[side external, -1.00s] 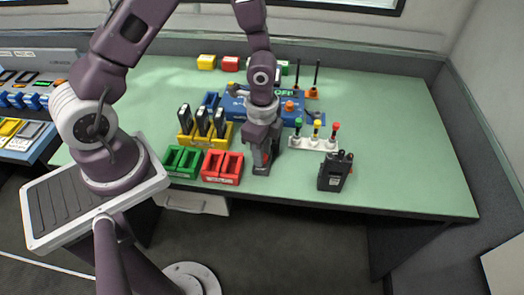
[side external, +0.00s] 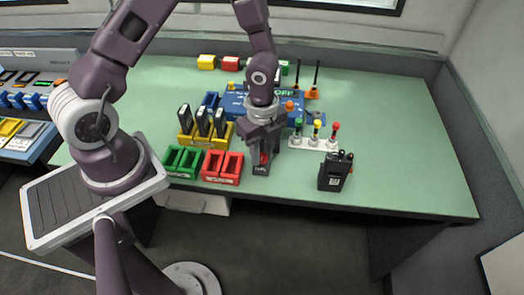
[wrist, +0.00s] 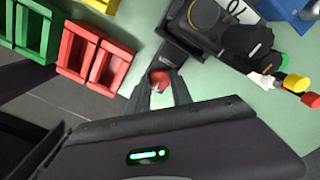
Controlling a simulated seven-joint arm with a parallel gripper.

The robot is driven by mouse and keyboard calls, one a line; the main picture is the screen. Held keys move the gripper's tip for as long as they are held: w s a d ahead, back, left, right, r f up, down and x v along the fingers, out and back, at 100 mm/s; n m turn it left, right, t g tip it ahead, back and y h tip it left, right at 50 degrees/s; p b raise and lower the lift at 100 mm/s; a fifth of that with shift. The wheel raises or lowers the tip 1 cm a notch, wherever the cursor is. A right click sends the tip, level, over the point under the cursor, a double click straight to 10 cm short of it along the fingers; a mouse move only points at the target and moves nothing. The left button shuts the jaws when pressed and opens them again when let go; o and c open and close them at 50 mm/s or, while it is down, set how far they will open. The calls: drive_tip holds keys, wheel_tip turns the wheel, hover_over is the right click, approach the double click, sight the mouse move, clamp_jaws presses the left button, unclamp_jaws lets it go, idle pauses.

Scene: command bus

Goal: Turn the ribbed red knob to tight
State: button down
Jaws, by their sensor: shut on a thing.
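The red knob (side external: 264,158) sits on a small dark base (side external: 261,170) with a white label, near the table's front edge. It also shows in the wrist view (wrist: 160,77), with a light mark on top. My gripper (side external: 263,157) points down over the base. In the wrist view my gripper's fingers (wrist: 160,88) stand on either side of the knob and are shut on it. The ribs are too small to make out, and the fingers partly cover the knob's sides. The label's words and any tight mark cannot be read.
A red two-slot holder (side external: 222,181) and a green one (side external: 182,175) stand close on the left. A white strip with coloured knobs (side external: 300,143) and a black radio (side external: 334,184) stand to the right. A blue box (side external: 238,113) is behind. The table's right side is clear.

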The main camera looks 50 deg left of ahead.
sight(262, 156)
drive_tip(key=c, duration=1.1)
unclamp_jaws()
drive_tip(key=shift+r, duration=0.1)
wheel_tip(262, 156, up, 7)
drive_tip(key=shift+f, duration=0.1)
